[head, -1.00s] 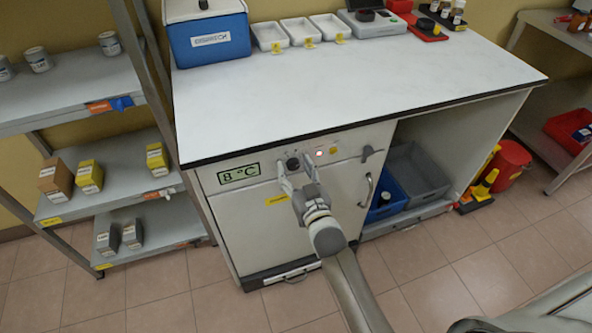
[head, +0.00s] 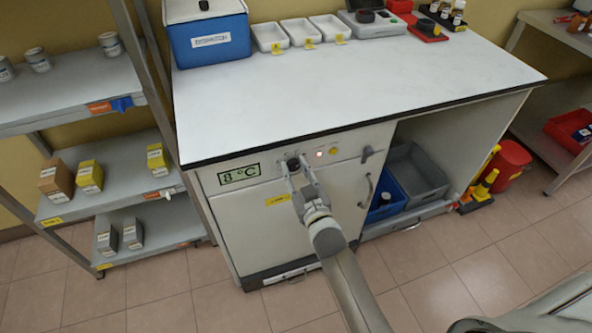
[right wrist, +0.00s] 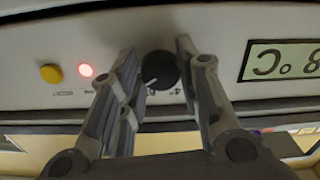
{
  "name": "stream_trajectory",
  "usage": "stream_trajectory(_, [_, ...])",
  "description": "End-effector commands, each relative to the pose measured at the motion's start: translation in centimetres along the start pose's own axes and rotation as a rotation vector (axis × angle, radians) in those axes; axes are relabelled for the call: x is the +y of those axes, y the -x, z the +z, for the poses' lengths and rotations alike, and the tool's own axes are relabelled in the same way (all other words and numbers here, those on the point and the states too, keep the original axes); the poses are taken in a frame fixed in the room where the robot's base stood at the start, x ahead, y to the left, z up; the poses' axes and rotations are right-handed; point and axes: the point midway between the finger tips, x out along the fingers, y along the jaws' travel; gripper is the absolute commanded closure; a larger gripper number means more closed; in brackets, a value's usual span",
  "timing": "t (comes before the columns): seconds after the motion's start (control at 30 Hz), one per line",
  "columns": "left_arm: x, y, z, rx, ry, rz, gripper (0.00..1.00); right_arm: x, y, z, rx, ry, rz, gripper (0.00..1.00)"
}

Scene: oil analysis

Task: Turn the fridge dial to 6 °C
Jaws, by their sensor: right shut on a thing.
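The fridge (head: 240,222) is a white cabinet under the bench, and its display (head: 239,174) reads 8 °C. The black dial (head: 293,164) sits on the front panel, right of the display. In the right wrist view the round dial (right wrist: 160,72) has a pale pointer mark aimed to the lower left. My right gripper (head: 294,165) is shut on the dial, with one finger on each side of it. The fingers also flank it in the right wrist view (right wrist: 157,50). My left gripper is not in view.
A lit red lamp (head: 319,153) and a yellow button (head: 333,150) sit right of the dial. A grey latch (head: 367,153) and a door handle (head: 368,190) are farther right. Shelves (head: 112,157) stand at the left. Grey and blue bins (head: 418,170) fill the open bay.

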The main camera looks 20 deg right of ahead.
Motion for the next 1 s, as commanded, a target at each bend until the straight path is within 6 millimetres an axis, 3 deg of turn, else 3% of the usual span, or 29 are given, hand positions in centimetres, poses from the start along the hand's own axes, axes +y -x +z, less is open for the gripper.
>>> stream_trajectory(0.6, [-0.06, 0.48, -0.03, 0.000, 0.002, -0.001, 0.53, 0.15, 0.00, 0.00, 0.000, 0.489, 0.001, 0.92])
stream_trajectory(1.0, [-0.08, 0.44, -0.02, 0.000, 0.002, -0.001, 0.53, 0.16, 0.00, -0.04, 0.000, 0.633, 0.001, 0.92])
